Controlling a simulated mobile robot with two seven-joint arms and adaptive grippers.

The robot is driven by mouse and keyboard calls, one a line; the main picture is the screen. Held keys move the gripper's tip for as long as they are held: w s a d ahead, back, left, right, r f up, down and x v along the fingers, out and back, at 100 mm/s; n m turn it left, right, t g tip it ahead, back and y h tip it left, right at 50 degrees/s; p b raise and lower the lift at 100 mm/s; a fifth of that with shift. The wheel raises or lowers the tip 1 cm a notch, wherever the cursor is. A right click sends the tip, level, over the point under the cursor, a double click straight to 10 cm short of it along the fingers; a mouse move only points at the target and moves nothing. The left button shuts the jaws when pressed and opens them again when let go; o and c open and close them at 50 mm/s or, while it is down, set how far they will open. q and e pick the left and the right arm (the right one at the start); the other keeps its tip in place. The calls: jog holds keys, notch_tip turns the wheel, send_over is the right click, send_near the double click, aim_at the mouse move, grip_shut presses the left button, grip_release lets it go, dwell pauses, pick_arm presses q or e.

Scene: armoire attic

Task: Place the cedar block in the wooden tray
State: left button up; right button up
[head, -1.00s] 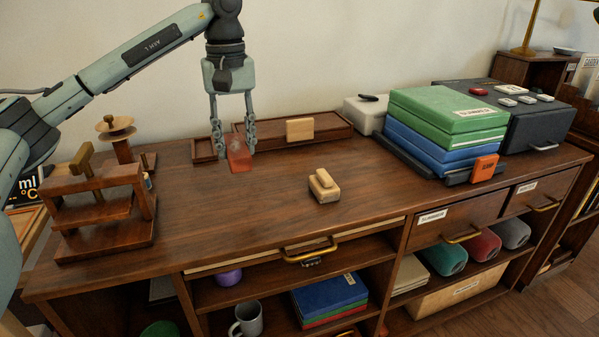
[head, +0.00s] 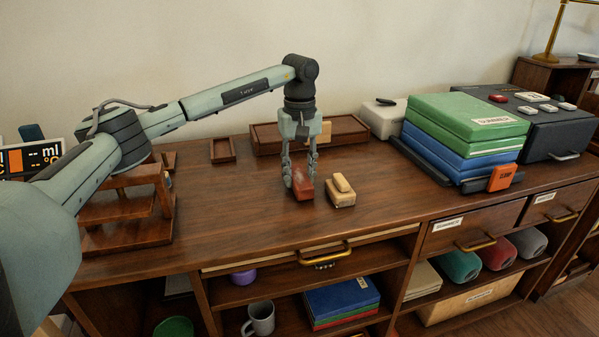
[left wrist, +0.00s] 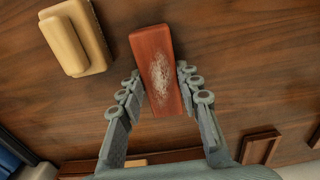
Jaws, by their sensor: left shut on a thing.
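A reddish-brown block (head: 304,189) with a pale, scuffed patch is between the fingers of my left gripper (head: 300,178), which is shut on it. It also shows in the left wrist view (left wrist: 158,70). I cannot tell whether its underside touches the desk top. A tan two-tier wooden block (head: 341,192) lies just to its right and shows at the upper left of the left wrist view (left wrist: 74,38). The long, low wooden tray (head: 267,144) stands at the back by the wall, with a pale wood piece at it, partly hidden by my gripper. My right gripper is out of view.
A small wooden tray (head: 222,150) stands left of the long one. A wooden press-like stand (head: 125,235) is partly behind my arm. Stacked green and blue cases (head: 465,125) and an orange box (head: 501,177) stand right. The desk's front middle is clear.

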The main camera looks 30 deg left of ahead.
pick_arm(q)
jog(key=shift+f, duration=0.15)
jog(key=o, duration=1.2)
jog(key=shift+c, duration=0.2)
